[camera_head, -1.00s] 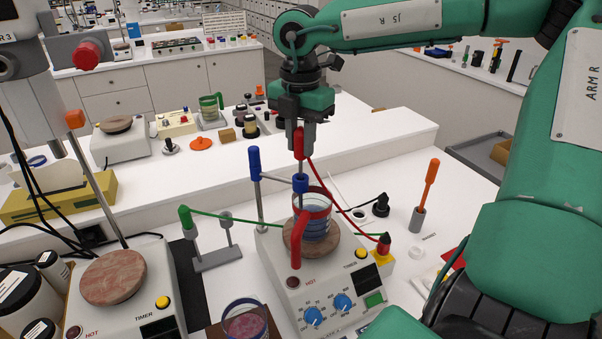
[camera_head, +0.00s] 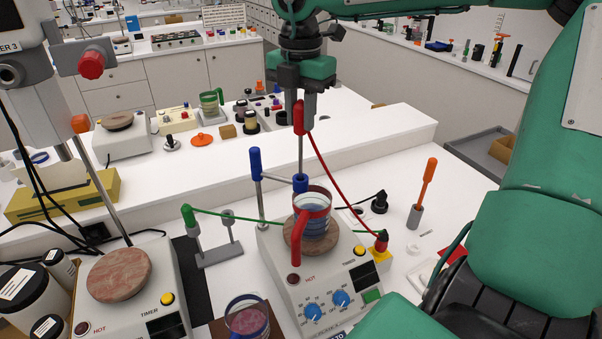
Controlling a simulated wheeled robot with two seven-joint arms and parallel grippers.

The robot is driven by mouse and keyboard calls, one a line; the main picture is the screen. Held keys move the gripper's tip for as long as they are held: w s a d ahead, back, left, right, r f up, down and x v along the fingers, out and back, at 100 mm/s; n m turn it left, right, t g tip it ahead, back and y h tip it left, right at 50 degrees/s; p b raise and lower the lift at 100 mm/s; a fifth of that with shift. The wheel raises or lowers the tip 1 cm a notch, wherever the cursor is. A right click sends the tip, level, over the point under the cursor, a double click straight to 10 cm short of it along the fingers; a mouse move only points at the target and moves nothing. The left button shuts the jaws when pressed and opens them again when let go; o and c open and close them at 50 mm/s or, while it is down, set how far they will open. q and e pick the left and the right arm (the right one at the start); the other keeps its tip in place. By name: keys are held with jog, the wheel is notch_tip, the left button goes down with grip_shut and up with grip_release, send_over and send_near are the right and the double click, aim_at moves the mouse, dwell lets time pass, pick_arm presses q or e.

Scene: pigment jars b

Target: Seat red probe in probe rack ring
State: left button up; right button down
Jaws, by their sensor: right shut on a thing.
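My right gripper (camera_head: 299,102) is shut on the red probe (camera_head: 299,118) by its handle, holding it upright. The probe's metal rod points down to the blue clamp ring (camera_head: 300,182) beside the beaker; I cannot tell whether its tip is still inside that ring. A red cable (camera_head: 335,180) runs from the probe to a yellow socket. The grey probe rack (camera_head: 220,254) stands left of the hot plate. Its left post carries the green probe (camera_head: 188,216); its right ring (camera_head: 228,215) looks empty. My left gripper is not in view.
The red-handled beaker (camera_head: 313,208) sits on the hot plate (camera_head: 320,275) below the probe. A blue-topped stand (camera_head: 256,165) rises between rack and probe. A green cable (camera_head: 260,220) crosses from the green probe behind the beaker. A dish (camera_head: 246,318) stands in front.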

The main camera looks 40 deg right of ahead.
jog(key=shift+r+p, duration=1.7)
jog(key=shift+r, duration=1.95)
